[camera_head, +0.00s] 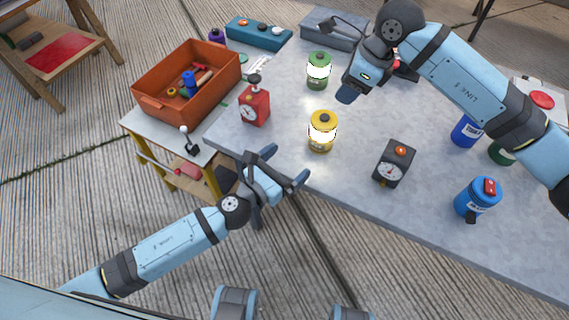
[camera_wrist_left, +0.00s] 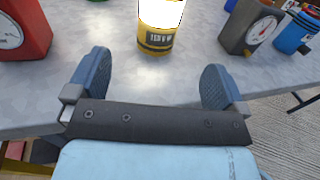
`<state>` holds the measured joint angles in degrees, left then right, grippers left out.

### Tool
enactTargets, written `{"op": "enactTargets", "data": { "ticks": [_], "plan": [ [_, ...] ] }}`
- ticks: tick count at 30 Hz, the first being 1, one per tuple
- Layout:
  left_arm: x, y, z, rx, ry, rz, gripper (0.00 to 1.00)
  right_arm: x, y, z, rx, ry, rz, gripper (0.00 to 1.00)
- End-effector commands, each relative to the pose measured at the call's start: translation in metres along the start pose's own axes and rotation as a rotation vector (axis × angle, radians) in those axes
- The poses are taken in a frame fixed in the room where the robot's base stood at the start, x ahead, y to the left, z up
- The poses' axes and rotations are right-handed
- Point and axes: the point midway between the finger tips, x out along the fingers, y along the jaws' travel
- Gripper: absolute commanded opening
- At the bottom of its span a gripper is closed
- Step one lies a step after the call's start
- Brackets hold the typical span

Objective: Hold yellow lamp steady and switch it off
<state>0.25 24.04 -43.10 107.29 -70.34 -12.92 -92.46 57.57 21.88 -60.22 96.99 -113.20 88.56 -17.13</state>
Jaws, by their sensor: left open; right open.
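A green lamp (camera_head: 319,70) glows behind. A red box with a dial (camera_head: 255,106) stands left of the yellow lamp. A black gauge box (camera_head: 394,163) and a blue canister (camera_head: 477,198) stand right. An orange crate (camera_head: 160,103) with tools sits at left. The table around the lamp is clear.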

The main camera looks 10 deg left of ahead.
Motion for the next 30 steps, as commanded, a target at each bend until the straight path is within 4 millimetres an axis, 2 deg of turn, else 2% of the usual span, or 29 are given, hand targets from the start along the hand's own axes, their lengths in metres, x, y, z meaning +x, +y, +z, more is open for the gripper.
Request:
{"op": "enactTargets", "data": {
  "ticks": [5, 18, 24, 30],
  "plan": [
    [0.024, 0.0, 0.001, 0.002, -0.003, -0.002, 0.99, 0.0, 0.0, 0.0, 0.0, 0.0, 0.0, 0.43],
    [0.107, 0.0, 0.001, -0.004, -0.001, 0.0, 0.99, 0.0, 0.0, 0.0, 0.0, 0.0, 0.0, 0.43],
    [0.129, 0.0, 0.001, -0.004, 0.0, -0.001, 0.99, 0.0, 0.0, 0.0, 0.0, 0.0, 0.0, 0.43],
    [0.134, 0.0, 0.0, -0.004, 0.0, -0.001, 0.99, 0.0, 0.0, 0.0, 0.0, 0.0, 0.0, 0.43]
  ]
}}
